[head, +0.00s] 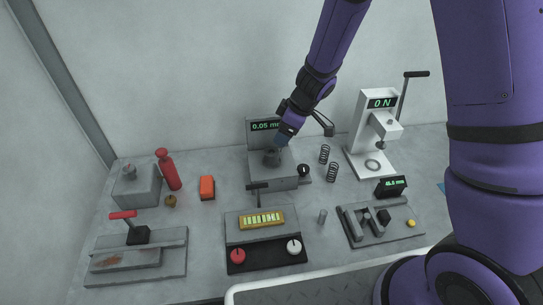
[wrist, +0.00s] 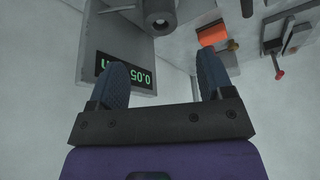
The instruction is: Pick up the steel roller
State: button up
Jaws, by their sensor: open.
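A small grey metal cylinder, which looks like the steel roller (head: 322,217), stands on the bench between the gauge block plate and the right-hand fixture in the head view. I cannot make it out in the wrist view. My gripper (head: 281,141) is over the grey machine with the green 0.05 display, well behind and left of the cylinder. In the wrist view my gripper (wrist: 162,75) has its two blue-grey fingers spread apart with nothing between them. A round grey machine part (wrist: 159,14) shows beyond the fingers.
The display machine (head: 272,178) stands below my gripper. Two black springs (head: 333,172) and a white press (head: 372,145) stand to its right. A fixture (head: 381,222) with a small display lies right of the cylinder.

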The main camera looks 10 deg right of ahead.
aim_at(270, 153)
jog(key=shift+x, duration=5.3)
jog(key=c, duration=1.1)
jog(key=shift+c, duration=0.2)
jog(key=shift+r, duration=0.15)
notch_tip(270, 153, up, 10)
